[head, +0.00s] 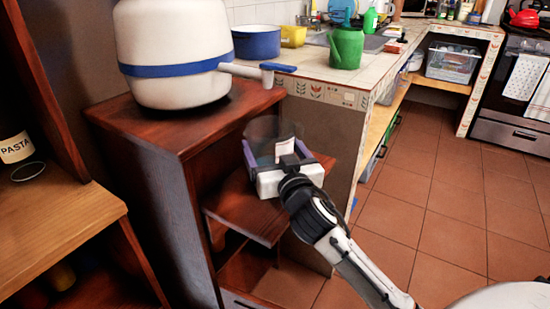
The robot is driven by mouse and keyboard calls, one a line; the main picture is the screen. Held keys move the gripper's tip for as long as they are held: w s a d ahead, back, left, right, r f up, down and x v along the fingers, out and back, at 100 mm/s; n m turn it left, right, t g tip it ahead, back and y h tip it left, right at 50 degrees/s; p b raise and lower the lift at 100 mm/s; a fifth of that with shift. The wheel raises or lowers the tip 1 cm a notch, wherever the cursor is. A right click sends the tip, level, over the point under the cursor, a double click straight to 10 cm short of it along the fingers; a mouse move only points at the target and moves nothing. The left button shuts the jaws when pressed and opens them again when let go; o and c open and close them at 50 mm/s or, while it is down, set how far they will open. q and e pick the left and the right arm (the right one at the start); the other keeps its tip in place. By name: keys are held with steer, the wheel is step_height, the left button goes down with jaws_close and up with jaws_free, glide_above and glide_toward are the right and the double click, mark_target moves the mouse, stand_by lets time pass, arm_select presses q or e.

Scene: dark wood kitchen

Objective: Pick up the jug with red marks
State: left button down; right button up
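A clear, see-through jug (262,129) is near the middle of the head view, at the open side shelf of the dark wood cabinet. A white patch with red marks shows on it. My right gripper (275,151) comes in from the lower right, with its fingers wide apart, one on each side of the jug. The gripper body hides the jug's lower part. I cannot tell whether the fingers press on the jug or whether it rests on the shelf (246,217). My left gripper is out of view.
A large white pot with a blue band (175,50) stands on the cabinet top (130,122), its handle reaching right above the jug. A tiled counter (345,72) holds a green watering can (346,46) and a blue pot (256,41). The tiled floor (455,200) at right is clear.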

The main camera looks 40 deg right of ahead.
steer(key=shift+r, duration=0.1)
steer(key=c, duration=0.4)
steer(key=shift+r, duration=0.1)
